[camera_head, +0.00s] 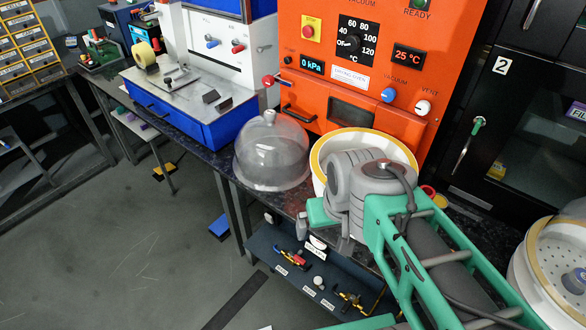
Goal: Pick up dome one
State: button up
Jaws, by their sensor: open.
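A clear, greyish dome (271,153) with a small knob on top stands upright on the dark bench, left of a white round base with a yellow rim (322,150). No label shows on the dome. My gripper (344,243) is at the end of my green and grey arm, to the right of and nearer than the dome. It is apart from the dome and holds nothing that I can see. Its fingers are small and partly hidden by my wrist. My arm covers much of the yellow-rimmed base.
An orange vacuum oven (345,105) stands behind the dome. A blue and white machine (190,105) is to its left. A second round base (535,265) with a perforated plate is at the right edge. A shelf (275,255) with small tools is below the bench. Floor at left is mostly clear.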

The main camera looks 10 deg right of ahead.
aim_at(272, 151)
jog(key=z, duration=0.55)
jog(key=k, duration=0.65)
jog(key=u, duration=0.85)
jog(key=i, duration=1.15)
jog(key=u, duration=0.95)
